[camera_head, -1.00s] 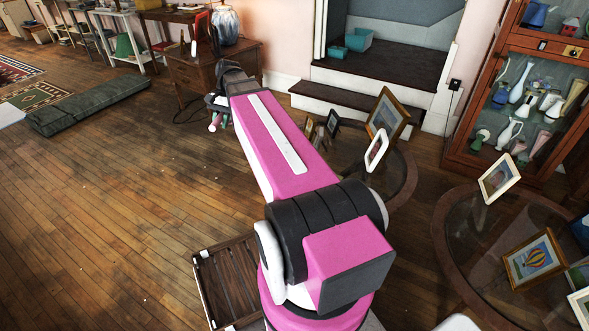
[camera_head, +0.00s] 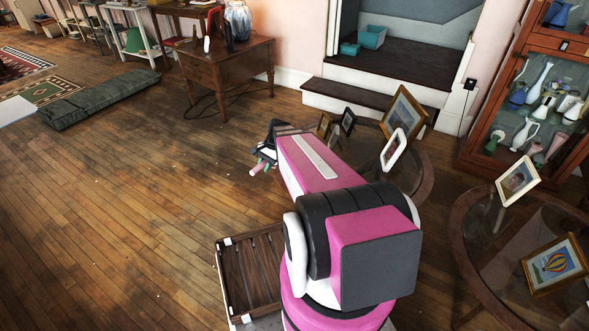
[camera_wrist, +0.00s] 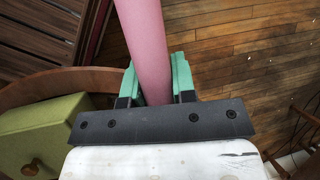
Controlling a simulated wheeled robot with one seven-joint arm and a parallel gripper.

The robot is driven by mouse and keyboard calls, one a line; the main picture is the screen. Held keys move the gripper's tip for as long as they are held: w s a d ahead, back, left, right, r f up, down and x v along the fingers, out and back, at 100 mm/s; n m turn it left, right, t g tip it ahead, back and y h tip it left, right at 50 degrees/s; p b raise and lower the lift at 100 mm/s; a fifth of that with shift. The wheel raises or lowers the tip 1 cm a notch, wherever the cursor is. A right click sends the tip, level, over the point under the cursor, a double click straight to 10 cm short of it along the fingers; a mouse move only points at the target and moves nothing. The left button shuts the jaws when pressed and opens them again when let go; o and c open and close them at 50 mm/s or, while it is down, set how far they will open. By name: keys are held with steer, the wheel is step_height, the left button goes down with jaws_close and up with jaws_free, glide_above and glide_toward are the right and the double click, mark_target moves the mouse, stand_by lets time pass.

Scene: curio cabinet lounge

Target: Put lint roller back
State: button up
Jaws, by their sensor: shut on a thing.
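My gripper (camera_head: 264,160) is beyond the end of my pink arm, left of the small round glass table, above the wood floor. In the wrist view its green fingers (camera_wrist: 154,82) are shut on a pink cylinder, apparently the lint roller (camera_wrist: 145,40). The roller's far end runs out of the top of that view. In the head view only a small pink end of the roller (camera_head: 257,168) shows beside the fingers. The rest is hidden by my gripper and arm.
A wooden desk (camera_head: 232,75) with a vase (camera_head: 238,20) stands behind. A glass table (camera_head: 412,180) with picture frames is right of my arm, and another (camera_head: 470,230) is further right. A green cushion (camera_head: 100,100) lies on the left. Open floor (camera_head: 130,200) spreads left.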

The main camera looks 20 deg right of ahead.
steer(key=w+d+f, duration=0.1)
steer(key=d+f, duration=0.1)
steer(key=d, duration=0.1)
steer(key=w+d+f, duration=0.2)
steer(key=d, duration=0.2)
steer(key=w+d+f, duration=0.1)
steer(key=d+f, duration=0.2)
steer(key=shift+w+d, duration=0.25)
steer(key=shift+w, duration=0.05)
steer(key=shift+f, duration=2)
steer(key=shift+f, duration=0.1)
steer(key=o, duration=0.9)
steer(key=s+v, duration=0.1)
steer(key=v, duration=1.1)
steer(key=s+a+r+n+h, duration=0.1)
steer(key=s+a+r+n, duration=0.1)
steer(key=s+a+n, duration=0.1)
steer(key=s+a+r+n+h, duration=0.2)
steer(key=s+a+n, duration=0.1)
steer(key=s+a, duration=0.3)
steer(key=s+a+r+n+t+h, duration=0.1)
steer(key=s+a+n, duration=0.3)
steer(key=a, duration=0.4)
steer(key=shift+s+r+h, duration=0.4)
steer(key=shift+r, duration=0.1)
